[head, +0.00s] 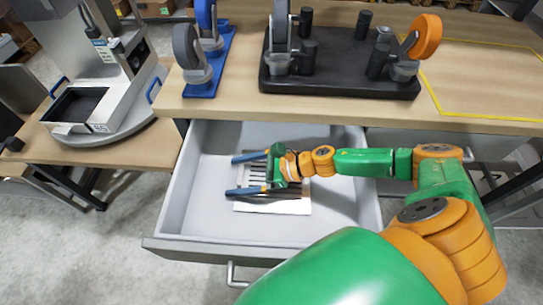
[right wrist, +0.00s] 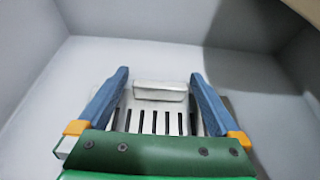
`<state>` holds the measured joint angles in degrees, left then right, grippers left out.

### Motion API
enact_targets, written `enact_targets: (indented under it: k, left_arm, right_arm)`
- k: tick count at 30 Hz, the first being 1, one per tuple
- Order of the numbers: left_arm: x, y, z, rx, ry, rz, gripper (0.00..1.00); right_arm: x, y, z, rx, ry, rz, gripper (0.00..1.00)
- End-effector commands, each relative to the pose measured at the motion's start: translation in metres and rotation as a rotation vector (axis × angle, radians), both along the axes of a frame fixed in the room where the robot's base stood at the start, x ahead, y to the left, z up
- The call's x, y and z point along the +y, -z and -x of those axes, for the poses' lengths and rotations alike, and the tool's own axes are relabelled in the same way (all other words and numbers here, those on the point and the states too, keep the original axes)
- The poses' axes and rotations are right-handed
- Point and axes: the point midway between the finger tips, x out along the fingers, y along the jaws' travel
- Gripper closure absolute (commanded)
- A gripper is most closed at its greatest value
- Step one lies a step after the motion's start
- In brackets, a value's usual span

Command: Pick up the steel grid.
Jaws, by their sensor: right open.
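The steel grid (head: 290,208) is a bright flat plate with dark slots. It lies in the open grey drawer, partly hidden under my right gripper in the head view. In the right wrist view the slotted grid (right wrist: 150,122) has a raised pale bar (right wrist: 160,91) at its far end. My right gripper (head: 232,174) is over the grid inside the drawer, its blue fingers spread wide. In the right wrist view the fingers of this gripper (right wrist: 159,76) stand on either side of the bar, with gaps at both sides. My left gripper is out of view.
The drawer (head: 205,240) has raised walls around the grid and free floor about it. Above it, the wooden table (head: 230,107) carries a blue caster stand (head: 221,55), a black base with casters (head: 340,85) and a yellow-outlined area (head: 490,85). A machine stands left.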

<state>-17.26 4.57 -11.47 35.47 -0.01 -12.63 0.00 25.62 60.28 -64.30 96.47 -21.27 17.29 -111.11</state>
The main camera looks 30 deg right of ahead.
Motion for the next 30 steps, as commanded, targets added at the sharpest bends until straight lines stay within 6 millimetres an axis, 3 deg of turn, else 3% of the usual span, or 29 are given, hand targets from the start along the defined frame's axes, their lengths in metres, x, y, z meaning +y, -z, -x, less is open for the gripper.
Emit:
enact_targets:
  k: [1,2,11,18,22,25,30]
  left_arm:
    - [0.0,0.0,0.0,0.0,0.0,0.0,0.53]
    - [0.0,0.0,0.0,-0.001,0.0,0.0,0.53]
    - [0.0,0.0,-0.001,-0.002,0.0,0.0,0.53]
    - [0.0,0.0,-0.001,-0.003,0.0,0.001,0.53]
    - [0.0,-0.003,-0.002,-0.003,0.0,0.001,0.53]
    - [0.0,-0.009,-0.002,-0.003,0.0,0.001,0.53]
    - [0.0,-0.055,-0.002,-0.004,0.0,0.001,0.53]
  right_arm:
    - [0.0,0.0,0.0,0.0,0.0,0.0,0.05]
    - [0.0,0.0,0.0,0.0,0.0,0.0,0.14]
    - [0.0,0.0,0.0,0.001,0.0,-0.001,0.94]
    - [-0.001,-0.001,0.0,-0.001,0.0,-0.001,0.95]
    - [-0.001,-0.014,0.0,-0.003,-0.001,0.001,0.95]
    - [-0.001,-0.036,0.0,-0.007,-0.002,0.002,0.95]
    - [0.037,-0.093,0.013,-0.005,-0.006,-0.004,0.95]
